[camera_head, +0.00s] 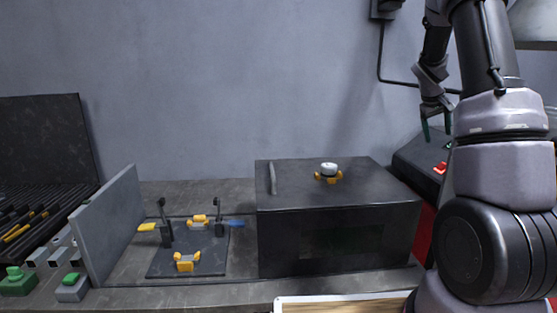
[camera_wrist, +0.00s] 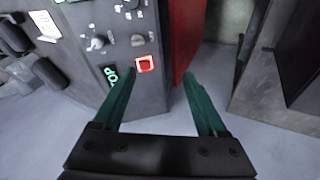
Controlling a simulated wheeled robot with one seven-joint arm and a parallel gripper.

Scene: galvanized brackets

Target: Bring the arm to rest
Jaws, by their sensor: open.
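My gripper (camera_head: 437,124) is at the upper right of the head view, beside my raised arm, with its green fingers pointing down. In the wrist view my gripper (camera_wrist: 160,88) shows two green fingers spread apart with nothing between them. I cannot tell whether a finger touches the panel.
A dark box (camera_head: 340,238) stands on the bench with a white-topped knob (camera_head: 329,169) on it. Left of it, a dark plate (camera_head: 205,265) holds yellow-ended pieces and black clamps. A grey upright panel (camera_head: 105,225) stands farther left. The wall space above the bench is clear.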

